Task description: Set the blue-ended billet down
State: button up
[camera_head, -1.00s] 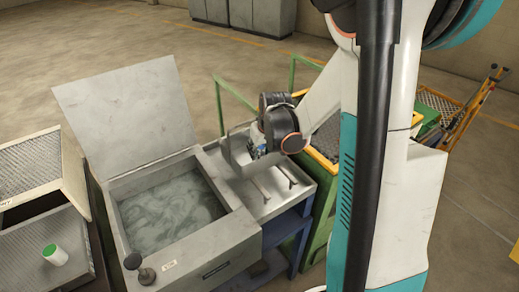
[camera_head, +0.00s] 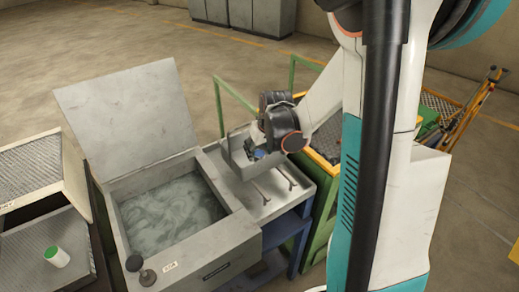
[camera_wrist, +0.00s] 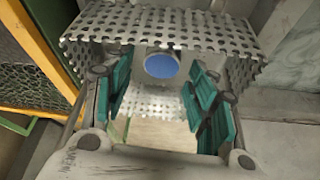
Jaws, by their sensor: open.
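The blue-ended billet shows its round blue end (camera_wrist: 161,66) in the wrist view, between and just beyond my fingers; its body is hidden. My gripper (camera_wrist: 162,98) is open, with teal finger pads to the left and right of the blue end and a visible gap on each side. Perforated metal plates (camera_wrist: 160,28) stand around and beyond the fingers. In the head view my gripper (camera_head: 259,154) points down at the grey box (camera_head: 238,157) on the bench. A small patch of blue shows there, and the box's inside is mostly hidden.
A tank of cloudy liquid (camera_head: 170,212) with a raised lid (camera_head: 126,108) stands left of the bench (camera_head: 262,206). Two thin rods (camera_head: 287,178) lie on the bench top. A white, green-topped cylinder (camera_head: 56,256) rests far left. A yellow-edged mesh bin (camera_head: 327,140) stands right.

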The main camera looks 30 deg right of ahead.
jog(key=p+v, duration=0.3)
jog(key=v, duration=0.8)
jog(key=shift+s+r, duration=0.15)
jog(key=shift+s, duration=0.05)
